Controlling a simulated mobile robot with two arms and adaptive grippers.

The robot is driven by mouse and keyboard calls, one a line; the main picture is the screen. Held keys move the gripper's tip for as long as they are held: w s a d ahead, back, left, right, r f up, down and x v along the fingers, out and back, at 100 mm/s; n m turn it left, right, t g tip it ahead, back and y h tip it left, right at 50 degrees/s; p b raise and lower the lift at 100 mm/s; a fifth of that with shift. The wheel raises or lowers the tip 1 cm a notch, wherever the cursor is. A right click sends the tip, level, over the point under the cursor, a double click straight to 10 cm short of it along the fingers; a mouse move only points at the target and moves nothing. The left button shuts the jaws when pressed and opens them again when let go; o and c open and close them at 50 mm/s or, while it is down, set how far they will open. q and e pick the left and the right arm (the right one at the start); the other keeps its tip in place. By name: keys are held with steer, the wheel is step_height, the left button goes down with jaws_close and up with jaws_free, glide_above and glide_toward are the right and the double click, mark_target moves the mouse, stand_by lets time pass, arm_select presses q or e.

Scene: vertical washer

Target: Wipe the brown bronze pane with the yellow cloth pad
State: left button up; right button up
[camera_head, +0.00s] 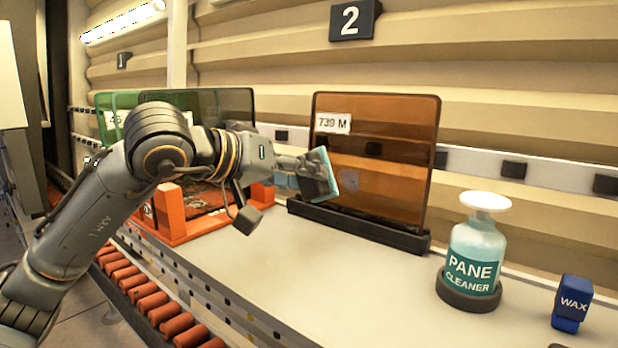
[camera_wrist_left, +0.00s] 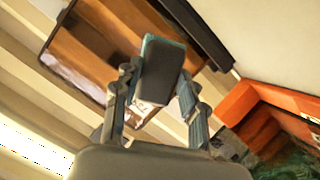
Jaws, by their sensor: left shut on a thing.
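The brown bronze pane (camera_head: 385,160) stands upright in a dark base rail (camera_head: 360,228), with a white label "739 M" at its upper left. It also shows in the left wrist view (camera_wrist_left: 95,45). My left gripper (camera_head: 316,178) is shut on a pad at the pane's left side. The pad (camera_head: 328,172) has a light blue-teal face and a dark grey back (camera_wrist_left: 160,75); no yellow shows on it. Its teal face is turned toward the pane. I cannot tell whether it touches the glass. My right gripper is not in view.
A pane cleaner bottle (camera_head: 474,250) stands in a dark ring on the right of the bench, with a blue wax container (camera_head: 572,304) beyond it. An orange frame (camera_head: 177,236) and green panes (camera_head: 225,103) are at the left. Bench space before the bronze pane is clear.

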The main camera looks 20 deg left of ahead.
arm_select(q)
steer(key=shift+s, duration=0.15)
steer(key=shift+s+a+r+b, duration=0.15)
steer(key=shift+s+a, duration=0.15)
steer(key=shift+s, duration=0.4)
steer(key=shift+s+a+r+b, duration=0.15)
steer(key=shift+s+a, duration=0.1)
steer(key=shift+s, duration=0.45)
steer(key=shift+f, duration=0.1)
steer(key=shift+w+d, duration=0.1)
